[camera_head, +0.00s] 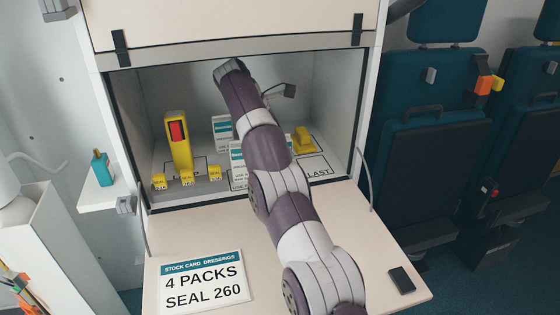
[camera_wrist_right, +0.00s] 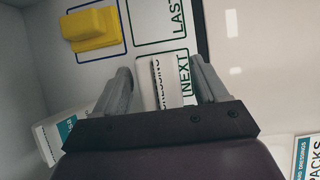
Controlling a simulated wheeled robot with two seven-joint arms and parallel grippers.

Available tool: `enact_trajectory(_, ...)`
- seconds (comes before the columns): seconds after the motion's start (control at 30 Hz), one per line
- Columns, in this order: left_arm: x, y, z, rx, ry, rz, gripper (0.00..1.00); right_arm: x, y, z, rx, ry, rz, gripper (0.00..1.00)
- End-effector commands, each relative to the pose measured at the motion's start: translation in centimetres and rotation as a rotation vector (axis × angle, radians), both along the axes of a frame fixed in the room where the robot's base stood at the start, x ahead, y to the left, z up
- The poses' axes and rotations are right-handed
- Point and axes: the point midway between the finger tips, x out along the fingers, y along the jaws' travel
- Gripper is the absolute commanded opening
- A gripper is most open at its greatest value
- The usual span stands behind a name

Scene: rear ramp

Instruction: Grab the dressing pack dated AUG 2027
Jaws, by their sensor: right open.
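White and teal dressing packs stand in the open cabinet in the head view: one at the back (camera_head: 222,125), another nearer (camera_head: 237,150), partly behind my right arm. No date is readable on them. In the right wrist view, my right gripper (camera_wrist_right: 163,72) is open, with its fingers on either side of a white pack (camera_wrist_right: 168,85) marked "DRESSING", beside the printed word NEXT. I cannot tell whether the fingers touch it. Another pack (camera_wrist_right: 48,140) is left of the fingers. My arm hides the right gripper in the head view. My left gripper is not in view.
A yellow stand with a red panel (camera_head: 178,130) and several small yellow tags are left of the packs. A yellow block (camera_head: 302,140) sits at right, near the LAST box. The fold-down shelf holds a "4 PACKS SEAL 260" card (camera_head: 202,282) and a dark device (camera_head: 401,280).

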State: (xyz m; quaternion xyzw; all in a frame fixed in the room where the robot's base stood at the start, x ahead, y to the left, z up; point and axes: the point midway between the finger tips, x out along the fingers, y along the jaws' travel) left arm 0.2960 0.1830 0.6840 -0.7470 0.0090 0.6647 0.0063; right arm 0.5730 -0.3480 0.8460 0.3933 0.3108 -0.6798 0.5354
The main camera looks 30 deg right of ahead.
Motion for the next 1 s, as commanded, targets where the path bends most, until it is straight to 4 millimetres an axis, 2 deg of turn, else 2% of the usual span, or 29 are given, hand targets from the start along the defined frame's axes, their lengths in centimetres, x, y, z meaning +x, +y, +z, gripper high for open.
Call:
enact_trajectory(0.07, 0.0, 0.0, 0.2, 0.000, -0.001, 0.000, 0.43, 0.0, 0.0, 0.2, 0.000, 0.000, 0.000, 0.72)
enact_trajectory(0.1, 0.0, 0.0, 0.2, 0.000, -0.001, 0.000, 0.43, 0.0, 0.0, 0.2, 0.000, 0.000, 0.000, 0.66)
enact_trajectory(0.17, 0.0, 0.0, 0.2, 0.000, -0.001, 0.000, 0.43, 0.0, 0.0, 0.2, 0.000, 0.000, 0.000, 0.46)
enact_trajectory(0.2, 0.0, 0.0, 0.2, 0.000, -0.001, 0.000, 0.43, 0.0, 0.0, 0.2, 0.000, 0.000, 0.000, 0.33)
enact_trajectory(0.27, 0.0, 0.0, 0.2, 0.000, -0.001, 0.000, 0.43, 0.0, 0.0, 0.1, 0.000, 0.000, 0.000, 0.15)
enact_trajectory(0.57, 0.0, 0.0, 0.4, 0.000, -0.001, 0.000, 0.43, 0.0, 0.0, 0.4, 0.000, 0.000, 0.000, 0.15)
enact_trajectory(0.73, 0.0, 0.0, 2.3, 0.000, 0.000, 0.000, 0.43, 0.0, 0.0, 2.3, -0.001, 0.000, 0.000, 0.15)
enact_trajectory(0.77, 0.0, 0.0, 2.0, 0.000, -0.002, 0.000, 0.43, 0.0, 0.0, 2.2, -0.001, -0.003, 0.000, 0.15)
enact_trajectory(0.8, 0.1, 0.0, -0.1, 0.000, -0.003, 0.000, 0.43, -0.1, 0.0, 0.9, -0.001, -0.022, 0.000, 0.15)
enact_trajectory(1.0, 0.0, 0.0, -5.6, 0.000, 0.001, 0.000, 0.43, -1.3, 0.0, 0.2, 0.003, -0.141, 0.000, 0.15)
